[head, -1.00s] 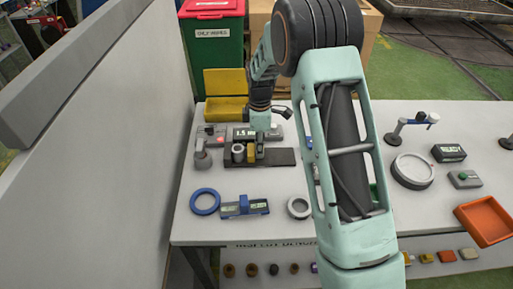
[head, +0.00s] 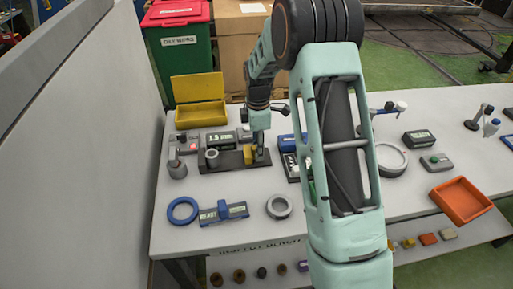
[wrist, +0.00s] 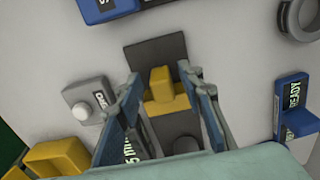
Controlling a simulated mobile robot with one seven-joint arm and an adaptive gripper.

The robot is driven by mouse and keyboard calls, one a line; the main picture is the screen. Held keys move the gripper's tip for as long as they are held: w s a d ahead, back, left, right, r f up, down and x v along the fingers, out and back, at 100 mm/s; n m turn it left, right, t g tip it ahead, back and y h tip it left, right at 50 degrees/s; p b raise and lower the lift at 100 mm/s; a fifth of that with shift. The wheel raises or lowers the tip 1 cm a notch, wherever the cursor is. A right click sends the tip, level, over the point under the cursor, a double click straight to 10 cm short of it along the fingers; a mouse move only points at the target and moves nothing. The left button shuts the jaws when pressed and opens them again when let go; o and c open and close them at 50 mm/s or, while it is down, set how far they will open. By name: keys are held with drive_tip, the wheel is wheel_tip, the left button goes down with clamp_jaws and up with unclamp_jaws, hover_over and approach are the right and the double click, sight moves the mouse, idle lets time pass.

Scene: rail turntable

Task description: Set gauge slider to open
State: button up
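The gauge is a dark rail base (head: 225,167) on the bench, also in the wrist view (wrist: 155,52). Its yellow slider (head: 250,155) sits toward the right part of the base, apart from a grey cylinder (head: 212,158) at the left. In the wrist view the slider (wrist: 161,87) shows between my fingers. My gripper (wrist: 160,72) is open around it, with a visible gap on each side of its raised block. In the head view my gripper (head: 261,153) is low at the slider, its fingers partly hidden. A display (head: 222,139) stands behind the base; its reading is unclear.
A blue ring (head: 182,210), a blue gauge (head: 223,213) and a grey ring (head: 279,206) lie in front. A yellow bin (head: 201,115) is behind. A grey device with a knob (head: 177,167) stands left. An orange tray (head: 461,200) is at the right.

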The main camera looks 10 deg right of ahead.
drive_tip(key=shift+a+r, duration=0.1)
drive_tip(key=shift+a, duration=0.05)
drive_tip(key=shift+r, duration=0.35)
wheel_tip(320, 180, up, 11)
idle(0.5)
